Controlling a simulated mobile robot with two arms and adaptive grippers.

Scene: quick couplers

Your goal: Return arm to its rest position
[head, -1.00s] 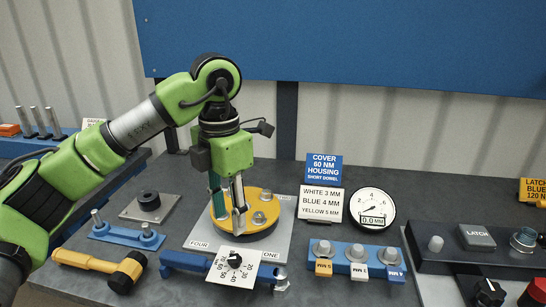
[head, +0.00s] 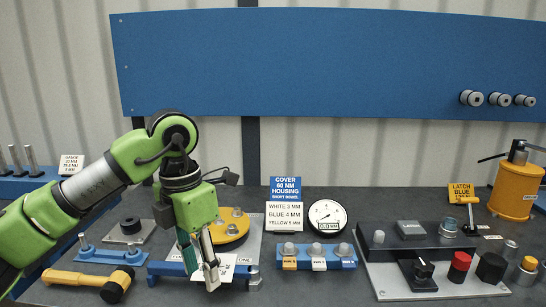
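My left arm comes in from the left of the head view. Its green gripper (head: 203,272) hangs pointing down, in front of the yellow round cover (head: 232,228) on its light plate. Two fingers show slightly apart, one with a teal face, and nothing is seen between them. The fingertips overlap the blue bar tool (head: 165,268) and its white dial card in the picture, hiding part of both. I cannot tell whether they touch. My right gripper is not in view.
A yellow-handled mallet (head: 75,279) and a blue stand with pins (head: 110,257) lie left. A gauge (head: 327,217), label cards and a blue socket rack (head: 318,262) stand right of the cover. A dark latch panel (head: 415,253) and yellow canister (head: 515,190) are further right.

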